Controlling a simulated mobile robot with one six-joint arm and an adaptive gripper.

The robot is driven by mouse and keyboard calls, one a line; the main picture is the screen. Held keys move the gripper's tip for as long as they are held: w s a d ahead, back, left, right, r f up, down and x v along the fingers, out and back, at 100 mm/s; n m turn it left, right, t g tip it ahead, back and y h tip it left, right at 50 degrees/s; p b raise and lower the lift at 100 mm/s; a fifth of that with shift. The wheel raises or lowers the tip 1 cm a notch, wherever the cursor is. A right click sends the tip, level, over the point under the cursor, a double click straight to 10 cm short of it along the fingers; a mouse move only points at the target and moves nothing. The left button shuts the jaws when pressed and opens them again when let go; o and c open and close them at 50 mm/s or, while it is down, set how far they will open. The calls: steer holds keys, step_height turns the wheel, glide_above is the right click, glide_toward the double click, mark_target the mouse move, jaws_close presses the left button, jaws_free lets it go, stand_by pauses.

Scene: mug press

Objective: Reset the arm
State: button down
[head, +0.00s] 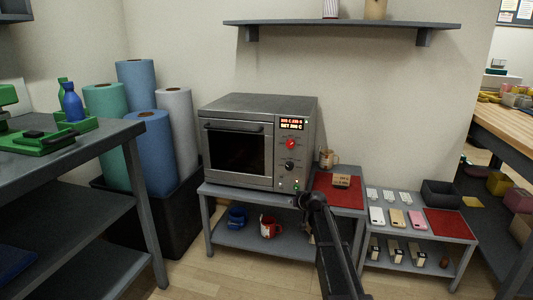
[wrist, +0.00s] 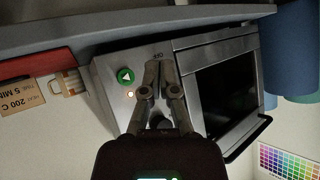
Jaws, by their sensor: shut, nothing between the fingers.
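My gripper (head: 299,193) is at the lower right corner of the grey oven (head: 255,105) in the head view, in front of its control panel. In the wrist view my gripper (wrist: 157,66) has its fingertips together and empty. Whether the fingers touch the panel cannot be told. The oven door (head: 236,148) is shut, and the red display (head: 292,124) is lit. My arm hides part of the tables behind it.
The oven stands on a grey table (head: 222,190) with a red mat (head: 350,194), a beige mug (head: 328,159) and a cardboard sign (head: 342,181). Blue (head: 237,217) and red (head: 269,227) mugs sit on its lower shelf. A wall shelf (head: 345,24) hangs above. A low table with phones (head: 397,217) stands right.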

steer(key=s+r+g+h+p, duration=0.1)
steer(key=s+g+p, duration=0.3)
steer(key=s, duration=1)
steer(key=s+d+r+m+g+h+p, duration=0.1)
steer(key=s+g+h+p, duration=0.15)
steer(key=s, duration=1.05)
steer(key=s+r+g+h+p, duration=0.1)
steer(key=s+g+p, duration=0.35)
steer(key=s, duration=0.95)
step_height(320, 180, up, 37)
steer(key=p, duration=3.7)
steer(key=shift+w, duration=0.35)
